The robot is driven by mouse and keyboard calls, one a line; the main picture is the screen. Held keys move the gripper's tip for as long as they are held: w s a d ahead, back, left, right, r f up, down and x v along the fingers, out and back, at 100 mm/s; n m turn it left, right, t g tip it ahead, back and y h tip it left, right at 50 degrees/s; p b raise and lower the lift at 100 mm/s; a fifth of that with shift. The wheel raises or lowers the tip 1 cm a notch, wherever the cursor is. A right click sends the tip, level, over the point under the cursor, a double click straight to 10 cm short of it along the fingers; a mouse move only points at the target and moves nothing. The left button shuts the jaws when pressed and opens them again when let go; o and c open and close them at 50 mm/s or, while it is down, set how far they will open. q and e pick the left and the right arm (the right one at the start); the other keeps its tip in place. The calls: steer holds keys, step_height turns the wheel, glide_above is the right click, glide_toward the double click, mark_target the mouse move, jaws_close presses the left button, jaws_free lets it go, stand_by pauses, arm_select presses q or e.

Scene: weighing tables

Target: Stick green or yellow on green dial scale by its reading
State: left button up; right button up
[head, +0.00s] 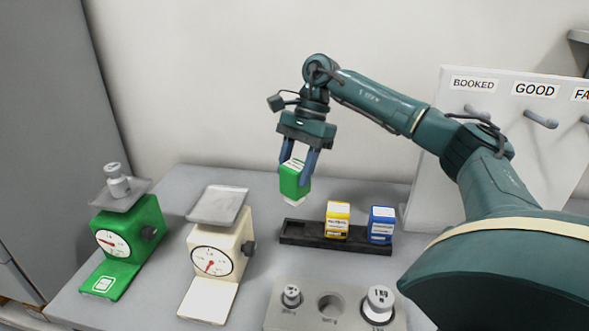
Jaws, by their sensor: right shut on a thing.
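The green dial scale (128,236) stands at the left of the table with a metal weight (117,183) on its pan. Its dial (112,243) has a red needle, but the reading is too small to tell. A white square with a green mark shows on its front plate. My right gripper (298,172) is shut on a green block (295,181) with a white top and holds it above the left end of a black rack (300,234). A yellow block (338,219) and a blue block (381,224) stand in the rack. My left gripper is not in view.
A cream dial scale (222,240) with an empty pan stands right of the green one. A grey weight holder (330,290) with two weights is at the front. A white board (478,135) with labelled pegs stands at the right.

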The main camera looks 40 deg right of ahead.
mark_target(295, 194)
steer(key=shift+f, duration=0.35)
steer(key=shift+s+a+f, duration=0.1)
steer(key=shift+f, duration=0.15)
steer(key=shift+f+b, duration=0.25)
steer(key=shift+b, duration=0.2)
step_height(295, 194, down, 2)
steer(key=shift+f+b, duration=0.1)
steer(key=shift+b, duration=0.85)
steer(key=shift+f+b, duration=0.95)
steer(key=shift+f, duration=0.3)
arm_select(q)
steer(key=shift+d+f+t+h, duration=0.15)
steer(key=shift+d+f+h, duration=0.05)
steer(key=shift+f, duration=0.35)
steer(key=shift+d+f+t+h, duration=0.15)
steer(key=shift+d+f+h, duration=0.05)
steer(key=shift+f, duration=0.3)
arm_select(e)
steer(key=shift+f, duration=0.1)
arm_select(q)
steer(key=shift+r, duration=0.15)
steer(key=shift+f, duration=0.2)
arm_select(e)
steer(key=shift+f, duration=0.2)
